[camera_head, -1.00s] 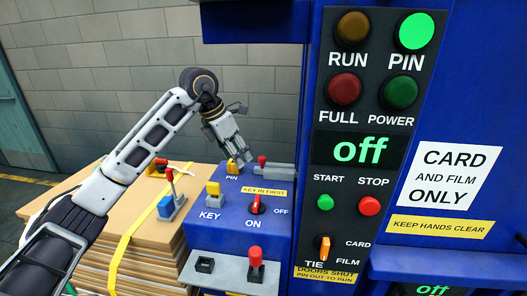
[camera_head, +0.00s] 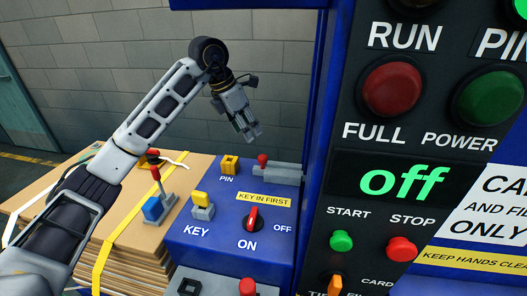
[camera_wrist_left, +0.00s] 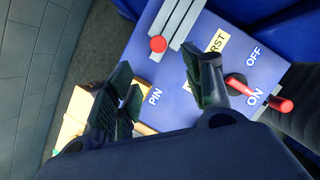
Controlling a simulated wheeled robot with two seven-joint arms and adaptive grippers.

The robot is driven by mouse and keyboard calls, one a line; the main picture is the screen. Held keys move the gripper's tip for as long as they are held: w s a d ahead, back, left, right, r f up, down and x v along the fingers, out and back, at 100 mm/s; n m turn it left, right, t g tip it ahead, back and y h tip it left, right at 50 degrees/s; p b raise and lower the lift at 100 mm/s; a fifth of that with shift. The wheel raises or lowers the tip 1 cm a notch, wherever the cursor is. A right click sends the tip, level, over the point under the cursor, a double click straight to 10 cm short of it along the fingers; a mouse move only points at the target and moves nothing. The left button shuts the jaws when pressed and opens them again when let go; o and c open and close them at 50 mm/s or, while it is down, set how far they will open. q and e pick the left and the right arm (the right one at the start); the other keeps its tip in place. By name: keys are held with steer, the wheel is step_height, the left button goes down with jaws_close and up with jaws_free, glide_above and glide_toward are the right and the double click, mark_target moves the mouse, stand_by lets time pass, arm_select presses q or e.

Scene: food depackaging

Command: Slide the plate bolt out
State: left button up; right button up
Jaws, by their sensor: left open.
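The plate bolt is a grey bar (camera_head: 283,173) with a red knob (camera_head: 262,160) at its left end, at the back of the blue console top (camera_head: 190,238). In the left wrist view its red knob (camera_wrist_left: 158,44) and grey bars (camera_wrist_left: 182,22) lie ahead of the fingers. My left gripper (camera_head: 250,134) is open and empty, above and behind the knob, apart from it in the head view. In the left wrist view its spread fingers (camera_wrist_left: 160,82) point toward the console, with the knob beyond the gap between them. My right gripper is out of view.
A yellow piece (camera_head: 230,164) marked PIN and a yellow key (camera_head: 202,199) stand left of the bolt. A red switch (camera_head: 252,217) is in front. The control panel (camera_head: 345,250) rises at the right. Stacked boards (camera_head: 125,240) carry a red-handled blue tool (camera_head: 153,208) at left.

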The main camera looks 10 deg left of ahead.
mark_target(262, 157)
arm_select(q)
steer(key=p+x, duration=0.1)
steer(key=x, duration=1.1)
steer(key=shift+w+r, duration=0.1)
steer(key=shift+w, duration=0.05)
steer(key=shift+w+d+f+p, duration=0.2)
steer(key=shift+f+p, duration=0.1)
steer(key=shift+f, duration=0.55)
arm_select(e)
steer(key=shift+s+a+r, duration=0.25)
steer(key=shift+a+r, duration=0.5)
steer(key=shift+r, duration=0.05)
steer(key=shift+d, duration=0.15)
arm_select(q)
jaws_close()
